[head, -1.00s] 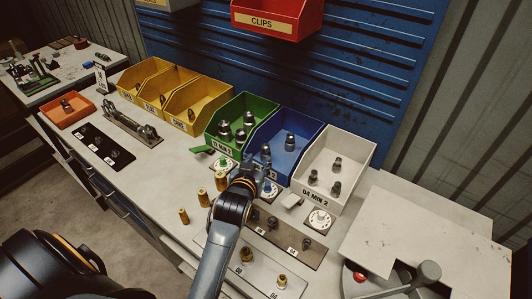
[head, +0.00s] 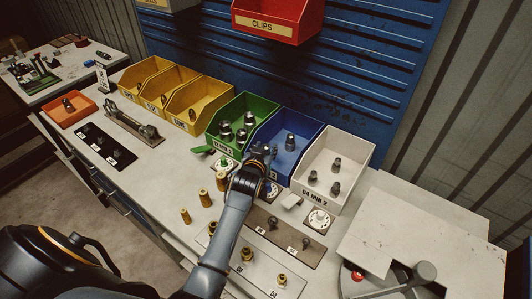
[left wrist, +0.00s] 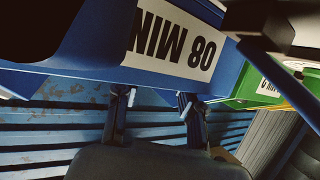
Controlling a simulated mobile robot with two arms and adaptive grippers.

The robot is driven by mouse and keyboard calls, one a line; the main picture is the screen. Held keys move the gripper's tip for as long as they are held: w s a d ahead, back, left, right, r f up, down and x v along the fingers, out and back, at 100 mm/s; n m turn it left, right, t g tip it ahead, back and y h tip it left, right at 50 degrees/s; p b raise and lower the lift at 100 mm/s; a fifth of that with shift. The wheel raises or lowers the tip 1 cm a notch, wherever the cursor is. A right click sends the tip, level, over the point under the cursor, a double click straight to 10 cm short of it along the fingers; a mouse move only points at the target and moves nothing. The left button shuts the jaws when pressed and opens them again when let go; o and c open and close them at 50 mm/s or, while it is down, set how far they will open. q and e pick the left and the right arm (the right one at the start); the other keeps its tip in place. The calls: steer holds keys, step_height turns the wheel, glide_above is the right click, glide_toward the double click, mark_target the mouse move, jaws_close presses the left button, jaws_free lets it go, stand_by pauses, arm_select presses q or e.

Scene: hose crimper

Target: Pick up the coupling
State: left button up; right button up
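Grey metal couplings stand in the bins in the head view; I cannot tell which one the task means. One coupling (head: 290,142) stands in the blue bin (head: 309,138), several (head: 240,136) are in the green bin (head: 262,101), and three (head: 336,188) are in the white bin (head: 352,150). My left gripper (head: 262,153) is at the front left of the blue bin, near its border with the green one. In the left wrist view, its two fingers (left wrist: 155,103) are apart with nothing visible between them, close to the blue bin's 08 MIN label (left wrist: 172,38). My right gripper is not in view.
Brass fittings (head: 205,197) stand on the bench left of my left arm. A brown plate (head: 310,252) with small fittings lies to its right. Yellow bins (head: 200,108) stand further left. A red CLIPS bin (head: 277,18) hangs on the blue wall panel above.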

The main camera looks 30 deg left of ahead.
arm_select(q)
jaws_close()
steer(key=shift+r, duration=0.1)
